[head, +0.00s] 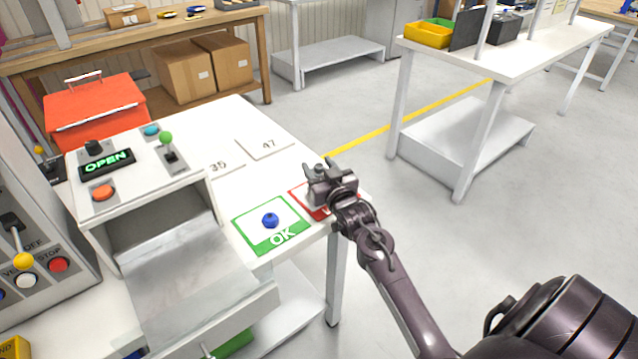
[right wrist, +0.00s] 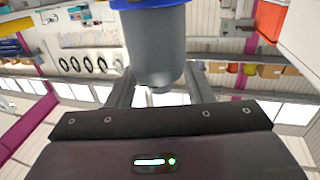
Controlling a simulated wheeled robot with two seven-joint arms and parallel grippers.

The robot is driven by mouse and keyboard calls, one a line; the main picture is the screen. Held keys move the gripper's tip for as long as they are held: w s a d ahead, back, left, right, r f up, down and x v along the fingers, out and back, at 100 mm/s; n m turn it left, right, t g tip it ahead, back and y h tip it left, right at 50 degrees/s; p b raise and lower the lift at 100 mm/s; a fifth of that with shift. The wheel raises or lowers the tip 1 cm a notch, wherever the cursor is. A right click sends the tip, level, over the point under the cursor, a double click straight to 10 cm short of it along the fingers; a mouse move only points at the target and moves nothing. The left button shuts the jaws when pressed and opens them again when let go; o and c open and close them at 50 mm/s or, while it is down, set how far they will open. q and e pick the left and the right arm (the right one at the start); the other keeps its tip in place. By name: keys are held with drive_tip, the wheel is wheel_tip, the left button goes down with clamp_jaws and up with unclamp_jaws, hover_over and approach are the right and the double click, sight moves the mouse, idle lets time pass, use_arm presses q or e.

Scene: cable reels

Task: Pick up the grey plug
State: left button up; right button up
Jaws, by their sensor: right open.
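In the head view the gripper hides most of that spot and the card. My left gripper is not in view.
A blue piece (head: 270,219) sits on the green-bordered OK card (head: 242,226), left of my gripper. Cards marked 35 (head: 222,168) and 47 (head: 265,148) lie behind. A control box (head: 140,185) with an OPEN sign stands left.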

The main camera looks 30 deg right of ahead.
drive_tip(key=shift+c, duration=0.5)
clamp_jaws()
drive_tip(key=shift+r, duration=0.1)
